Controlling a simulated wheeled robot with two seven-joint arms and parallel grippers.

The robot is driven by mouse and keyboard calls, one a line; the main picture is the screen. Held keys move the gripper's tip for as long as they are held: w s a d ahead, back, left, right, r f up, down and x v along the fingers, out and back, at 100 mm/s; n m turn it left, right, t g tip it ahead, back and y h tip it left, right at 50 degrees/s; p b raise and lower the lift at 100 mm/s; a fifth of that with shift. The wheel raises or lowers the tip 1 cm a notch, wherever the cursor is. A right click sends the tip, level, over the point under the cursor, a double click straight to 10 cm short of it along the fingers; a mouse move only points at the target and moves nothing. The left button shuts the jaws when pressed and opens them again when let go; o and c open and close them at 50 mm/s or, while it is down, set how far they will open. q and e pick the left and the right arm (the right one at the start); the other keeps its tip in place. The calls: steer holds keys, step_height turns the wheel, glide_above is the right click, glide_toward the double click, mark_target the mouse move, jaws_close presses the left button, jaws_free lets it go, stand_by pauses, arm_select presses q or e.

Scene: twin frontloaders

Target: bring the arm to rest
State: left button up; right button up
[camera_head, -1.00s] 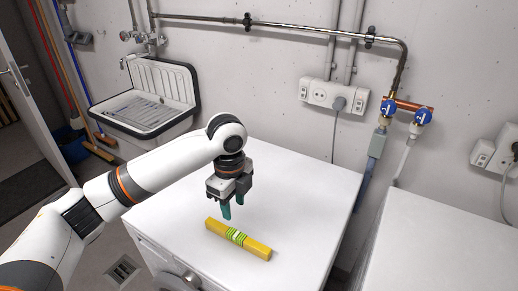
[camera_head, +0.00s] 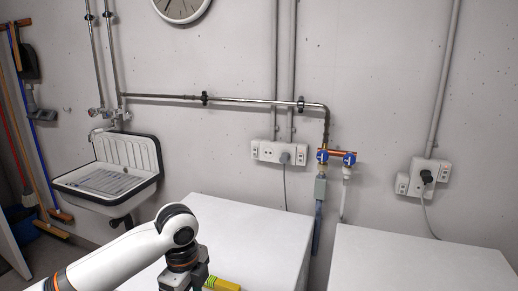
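My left arm (camera_head: 130,252) comes in from the lower left over the left white machine (camera_head: 250,222). Its gripper body (camera_head: 184,278) shows at the bottom edge, and its fingers are cut off below the frame. A yellow bar (camera_head: 226,284) lies close to the right of the gripper, at the near part of the machine top. Only its far end shows, with a bit of green, and I cannot tell whether the gripper touches it. My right gripper is not in view.
A second white machine (camera_head: 420,262) stands to the right, its top bare, with a narrow gap between. A sink (camera_head: 110,180) hangs on the wall at left. Pipes, blue valves (camera_head: 336,157) and sockets (camera_head: 279,152) run along the wall behind. The left machine's far top is clear.

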arm_select(q)
steer(key=s+d+f+n+t+h, duration=0.1)
steer(key=s+d+f+n+h, duration=0.1)
steer(key=s+d+f+n, duration=0.3)
steer(key=s+d+f+n+t+h, duration=0.1)
steer(key=s+d+f+n+h, duration=0.15)
steer(key=s+f, duration=0.45)
steer(key=s+a+f+n+t+y, duration=0.1)
steer(key=s+a+f+n+y, duration=0.1)
steer(key=s+a+n, duration=0.45)
steer(key=s+a+f+n+y, duration=0.2)
steer(key=s+a+n+y, duration=0.1)
steer(key=s+a+n, duration=0.35)
step_height(320, 180, down, 26)
steer(key=s+g, duration=0.1)
steer(key=s+a+f+g, duration=0.1)
steer(key=s+a+f, duration=0.2)
steer(key=s+f, duration=1.3)
steer(key=shift+s+a+f+m, duration=0.15)
steer(key=shift+s+f+m, duration=0.2)
steer(key=shift+f+m, duration=0.1)
steer(key=shift+r, duration=0.1)
steer(key=shift+c, duration=0.5)
